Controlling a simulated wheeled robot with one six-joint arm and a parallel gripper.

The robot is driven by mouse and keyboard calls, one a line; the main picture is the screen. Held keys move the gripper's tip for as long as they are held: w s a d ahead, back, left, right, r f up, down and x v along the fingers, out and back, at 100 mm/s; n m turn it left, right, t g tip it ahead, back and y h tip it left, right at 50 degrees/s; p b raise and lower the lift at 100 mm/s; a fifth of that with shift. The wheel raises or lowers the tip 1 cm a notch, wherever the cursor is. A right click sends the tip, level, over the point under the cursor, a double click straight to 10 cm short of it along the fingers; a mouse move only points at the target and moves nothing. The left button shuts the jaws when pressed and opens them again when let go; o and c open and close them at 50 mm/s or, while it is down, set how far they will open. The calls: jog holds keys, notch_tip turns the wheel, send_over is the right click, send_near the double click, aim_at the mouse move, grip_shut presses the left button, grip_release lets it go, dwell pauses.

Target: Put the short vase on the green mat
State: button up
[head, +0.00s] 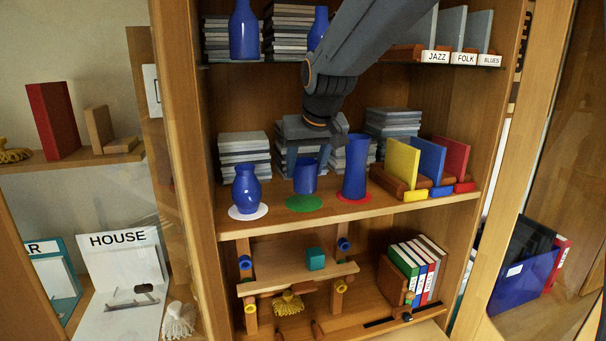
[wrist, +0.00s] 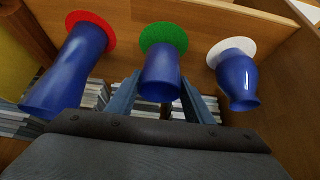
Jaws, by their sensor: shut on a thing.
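The short blue vase (head: 305,176) is upright between the fingers of my gripper (head: 308,163), which is shut on it. Its base shows at the back part of the green mat (head: 304,204) on the middle shelf; I cannot tell whether it touches. In the wrist view the short vase (wrist: 161,74) sits between the two fingers of my gripper (wrist: 160,92). Its base overlaps the green mat (wrist: 163,33) there.
A tall blue vase (head: 355,168) stands on a red mat (head: 354,198) to the right. A rounded blue vase (head: 246,187) stands on a white mat (head: 248,213) to the left. Stacks of grey cases (head: 244,152) stand behind. The upper shelf (head: 270,63) is overhead.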

aim_at(304, 178)
jog(key=shift+w+a, duration=0.1)
jog(key=shift+w, duration=0.55)
jog(key=shift+f+p, duration=0.75)
jog(key=shift+f, duration=1)
jog(key=shift+f, duration=0.1)
jog(key=o, duration=1.2)
